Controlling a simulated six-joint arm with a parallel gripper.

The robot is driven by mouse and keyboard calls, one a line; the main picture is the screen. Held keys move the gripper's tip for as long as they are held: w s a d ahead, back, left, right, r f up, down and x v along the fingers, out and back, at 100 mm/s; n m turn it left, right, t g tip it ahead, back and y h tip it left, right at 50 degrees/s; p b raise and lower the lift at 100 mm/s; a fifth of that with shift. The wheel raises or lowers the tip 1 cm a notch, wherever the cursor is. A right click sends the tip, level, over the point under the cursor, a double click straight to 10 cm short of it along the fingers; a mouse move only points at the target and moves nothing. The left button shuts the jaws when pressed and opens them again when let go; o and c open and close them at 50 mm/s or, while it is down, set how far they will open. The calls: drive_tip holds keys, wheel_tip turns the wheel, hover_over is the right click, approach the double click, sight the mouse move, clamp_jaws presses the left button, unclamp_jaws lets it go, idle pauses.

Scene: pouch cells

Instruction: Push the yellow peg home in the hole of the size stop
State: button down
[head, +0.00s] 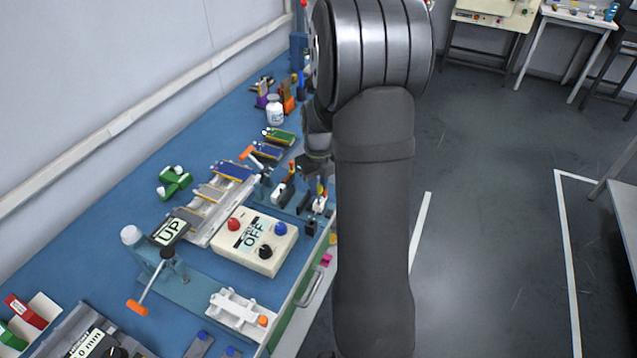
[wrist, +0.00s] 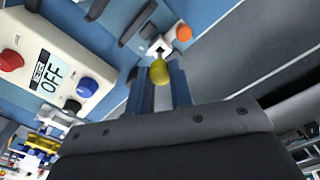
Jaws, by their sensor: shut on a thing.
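My gripper (wrist: 159,82) is shut on the yellow peg (wrist: 159,72), whose rounded yellow end shows between the two blue-grey fingertips in the wrist view. A small white block, which looks like the size stop (wrist: 157,46), lies just beyond the peg. I cannot tell how far the peg sits in a hole, because the contact is hidden. In the head view the white block (head: 319,204) stands near the bench's right edge, below my gripper. My arm hides much of that area.
A white control box (wrist: 48,68) with red, blue and black knobs and an OFF label lies left of my gripper. An orange knob (wrist: 184,33) is close to the white block. Dark holders (head: 283,190) stand nearby. A white fixture (head: 238,311) is nearer the front.

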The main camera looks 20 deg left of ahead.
sight(319, 201)
drive_tip(key=shift+f, duration=2.25)
drive_tip(key=c, duration=1.2)
unclamp_jaws()
wheel_tip(319, 201, up, 17)
drive_tip(key=shift+r, duration=0.2)
drive_tip(key=shift+f, duration=0.1)
wheel_tip(319, 201, down, 17)
drive_tip(key=shift+f, duration=0.2)
drive_tip(key=shift+r, duration=0.2)
